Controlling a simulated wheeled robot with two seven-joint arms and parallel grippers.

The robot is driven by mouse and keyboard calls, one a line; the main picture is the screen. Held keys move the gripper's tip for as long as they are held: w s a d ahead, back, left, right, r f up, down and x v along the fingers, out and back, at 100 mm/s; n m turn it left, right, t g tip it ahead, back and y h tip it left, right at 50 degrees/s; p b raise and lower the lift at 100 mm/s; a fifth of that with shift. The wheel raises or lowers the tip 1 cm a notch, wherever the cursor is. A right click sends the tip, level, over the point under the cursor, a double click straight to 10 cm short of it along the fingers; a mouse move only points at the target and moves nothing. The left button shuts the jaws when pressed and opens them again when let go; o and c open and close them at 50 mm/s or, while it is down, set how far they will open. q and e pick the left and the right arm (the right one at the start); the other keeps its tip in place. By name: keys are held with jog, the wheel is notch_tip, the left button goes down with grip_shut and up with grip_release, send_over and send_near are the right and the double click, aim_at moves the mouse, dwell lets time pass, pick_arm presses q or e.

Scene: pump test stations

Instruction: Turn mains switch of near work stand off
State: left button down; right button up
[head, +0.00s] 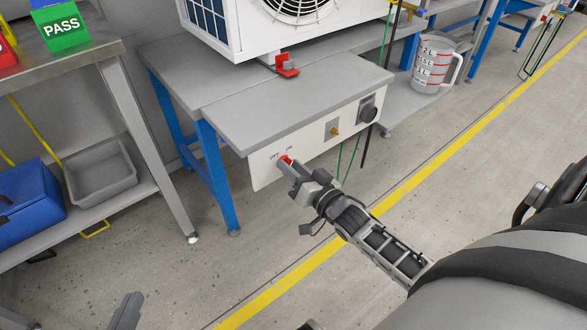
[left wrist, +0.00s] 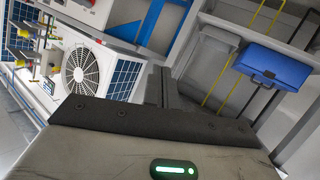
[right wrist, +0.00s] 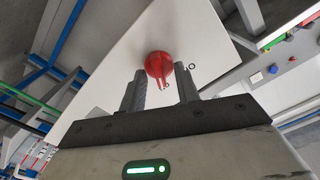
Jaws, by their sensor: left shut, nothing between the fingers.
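The near work stand (head: 290,95) has a grey top, blue legs and a white front panel (head: 265,176). The red mains switch (head: 286,160) is at the panel's left end, below OFF and ON lettering. In the right wrist view the red knob (right wrist: 158,62) has its grip pointing down between the fingers; I cannot tell which label it points at. My right gripper (head: 287,167) is open at the switch, its fingertips (right wrist: 160,80) on either side of the knob's grip. Contact is unclear. My left gripper (head: 127,305) is shut and empty, low at left, away from the stand.
A white fan unit (head: 280,22) and a red clamp-like part (head: 287,66) are on the stand. A measuring jug (head: 433,68) stands to the right. Floor in front is clear.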

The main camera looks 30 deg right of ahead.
grip_shut()
pick_arm(q)
jog(key=shift+s, duration=0.1)
jog(key=shift+r+p, duration=0.1)
jog(key=shift+p, duration=0.2)
pick_arm(e)
jog(key=shift+n, duration=0.3)
pick_arm(q)
jog(key=f+g+p, duration=0.1)
jog(key=a+f+g+y+p, duration=0.1)
jog(key=f+p, duration=0.1)
pick_arm(e)
jog(key=n, duration=1.1)
jog(key=shift+s+a, duration=0.1)
jog(key=shift+a, duration=0.1)
jog(key=shift+f+n, duration=0.1)
jog(key=shift+n, duration=0.2)
pick_arm(q)
jog(key=shift+r, duration=0.1)
pick_arm(e)
grip_release()
